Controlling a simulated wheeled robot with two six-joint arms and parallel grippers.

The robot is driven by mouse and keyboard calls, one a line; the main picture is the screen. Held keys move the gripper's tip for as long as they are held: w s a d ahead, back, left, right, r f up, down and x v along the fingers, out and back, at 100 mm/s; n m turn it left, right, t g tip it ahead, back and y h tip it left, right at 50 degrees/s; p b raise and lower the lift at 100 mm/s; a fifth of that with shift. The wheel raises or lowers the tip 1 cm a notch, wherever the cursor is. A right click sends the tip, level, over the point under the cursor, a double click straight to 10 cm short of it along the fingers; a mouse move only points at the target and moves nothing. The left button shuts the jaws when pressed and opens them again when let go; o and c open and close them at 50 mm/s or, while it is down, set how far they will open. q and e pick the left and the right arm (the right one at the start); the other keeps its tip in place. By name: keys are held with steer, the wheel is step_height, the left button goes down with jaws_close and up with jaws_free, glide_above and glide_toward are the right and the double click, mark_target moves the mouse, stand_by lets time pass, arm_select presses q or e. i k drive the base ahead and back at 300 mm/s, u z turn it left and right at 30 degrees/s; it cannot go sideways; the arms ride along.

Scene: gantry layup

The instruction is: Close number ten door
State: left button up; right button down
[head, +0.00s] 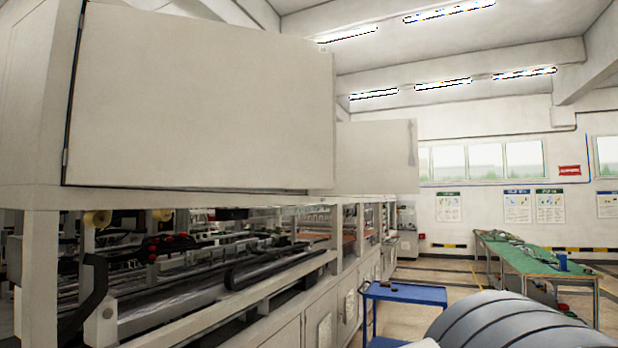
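A large white door panel (200,100) fills the upper left of the head view, on the upper part of a long white machine (40,250). Hinges show along its left edge, and it appears swung outward. A second, smaller white panel (375,157) with a handle at its right edge stands out from the machine farther back. No door number is readable, so I cannot tell which is number ten. Neither of my grippers is in view.
Below the doors, the machine's open bay shows rails and rollers (290,265). A blue cart (405,293) stands beside the machine. A grey ribbed rounded object (515,322) is at the lower right. A green-topped table (525,255) stands beyond, with open floor (445,275) between.

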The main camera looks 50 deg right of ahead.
mark_target(160, 99)
steer(key=z, duration=0.25)
steer(key=i, duration=0.75)
steer(key=z, duration=0.5)
